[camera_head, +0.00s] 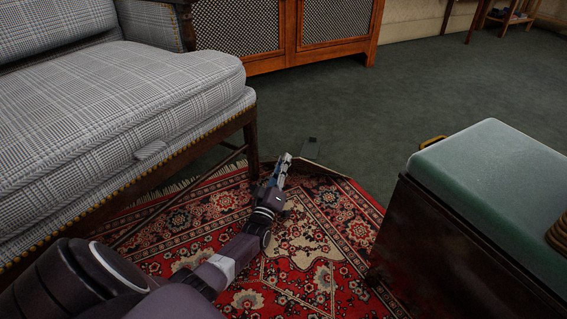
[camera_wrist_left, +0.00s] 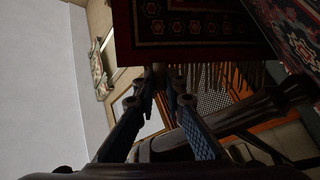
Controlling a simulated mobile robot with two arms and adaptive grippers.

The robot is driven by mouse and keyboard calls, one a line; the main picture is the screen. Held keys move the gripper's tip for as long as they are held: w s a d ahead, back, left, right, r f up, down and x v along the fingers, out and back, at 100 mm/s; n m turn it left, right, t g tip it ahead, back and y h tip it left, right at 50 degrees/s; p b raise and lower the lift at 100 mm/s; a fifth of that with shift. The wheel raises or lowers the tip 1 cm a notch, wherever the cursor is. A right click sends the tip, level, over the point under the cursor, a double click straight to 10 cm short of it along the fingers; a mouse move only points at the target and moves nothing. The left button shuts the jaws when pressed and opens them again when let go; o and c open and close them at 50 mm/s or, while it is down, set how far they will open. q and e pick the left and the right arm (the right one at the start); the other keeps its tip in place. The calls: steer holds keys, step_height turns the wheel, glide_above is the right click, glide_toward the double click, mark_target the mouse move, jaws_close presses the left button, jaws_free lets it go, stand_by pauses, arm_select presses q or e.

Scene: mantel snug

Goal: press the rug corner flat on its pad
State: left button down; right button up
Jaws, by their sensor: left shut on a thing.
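The red patterned rug (camera_head: 300,245) lies between the sofa and a green-topped chest. Its far corner (camera_head: 325,168) looks folded or lifted, with a pale edge showing. A small dark pad (camera_head: 311,148) lies on the green carpet just beyond that corner. My left gripper (camera_head: 284,162) reaches over the rug to its far fringed edge, beside the corner and short of the pad. In the left wrist view the fingers (camera_wrist_left: 165,78) are close together at the fringed edge of the rug (camera_wrist_left: 190,22), shut on it. The exact grip is dark. My right gripper is out of view.
A checked sofa (camera_head: 110,95) stands on the left, its dark leg (camera_head: 251,140) close to my left gripper. The green-topped chest (camera_head: 490,170) stands on the right. A wooden lattice cabinet (camera_head: 295,35) is at the back. The green carpet (camera_head: 420,90) beyond the rug is open.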

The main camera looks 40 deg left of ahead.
arm_select(q)
steer(key=w+a+r+g+h+p, duration=0.2)
steer(key=w+g+p, duration=0.4)
steer(key=p, duration=0.6)
step_height(320, 180, up, 2)
steer(key=shift+w+a+r+g+p, duration=0.15)
steer(key=shift+w+a+g+p, duration=0.15)
steer(key=shift+w+a, duration=0.75)
steer(key=shift+w+d, duration=0.25)
steer(key=c, duration=2)
jaws_free()
steer(key=shift+o, duration=0.2)
